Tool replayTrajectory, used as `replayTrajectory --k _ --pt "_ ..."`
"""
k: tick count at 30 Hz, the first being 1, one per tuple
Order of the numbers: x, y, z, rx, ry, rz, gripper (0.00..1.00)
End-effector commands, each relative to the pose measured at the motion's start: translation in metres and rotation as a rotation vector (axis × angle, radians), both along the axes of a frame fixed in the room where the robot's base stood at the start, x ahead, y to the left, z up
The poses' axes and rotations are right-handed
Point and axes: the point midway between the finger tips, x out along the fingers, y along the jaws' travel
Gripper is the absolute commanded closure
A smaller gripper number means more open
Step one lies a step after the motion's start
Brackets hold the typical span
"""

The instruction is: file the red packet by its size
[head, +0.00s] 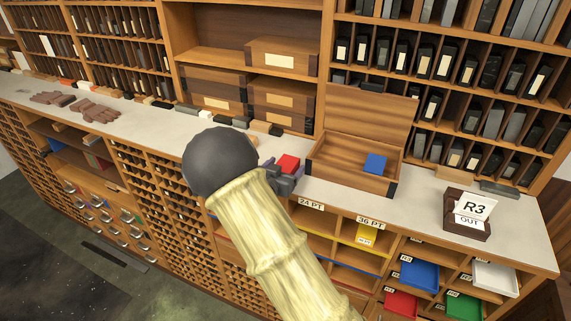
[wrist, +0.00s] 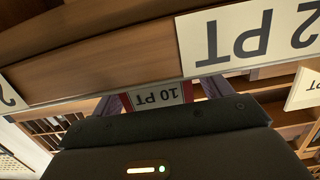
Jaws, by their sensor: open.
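The red packet (head: 288,163) shows at the counter's front edge in the head view, just past my gripper (head: 284,180). In the wrist view the red packet (wrist: 124,101) carries a white label reading "10 PT", upside down, and sits between my open fingers. I cannot tell whether they touch it. Below the counter are size-labelled compartments: 24 PT (head: 311,205) and 36 PT (head: 371,222), the latter holding a yellow packet (head: 366,235). In the wrist view a large label ending in "2 PT" (wrist: 245,38) is on a wooden edge close by. My arm hides compartments further left.
An open wooden box (head: 340,172) holding a blue packet (head: 375,163) stands on the counter right of my gripper. Farther right is an "R3 OUT" card holder (head: 467,213). Coloured trays (head: 419,274) sit below. Gloves (head: 97,109) lie on the left counter.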

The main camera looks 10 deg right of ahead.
Motion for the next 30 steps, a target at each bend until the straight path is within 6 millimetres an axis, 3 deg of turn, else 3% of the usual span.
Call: replayTrajectory --k 18,30 --pt "0.0052 -0.0067 -0.0017 0.000 0.000 -0.003 0.22" --pt "0.0056 -0.0032 0.0002 -0.001 -0.004 0.002 0.99"
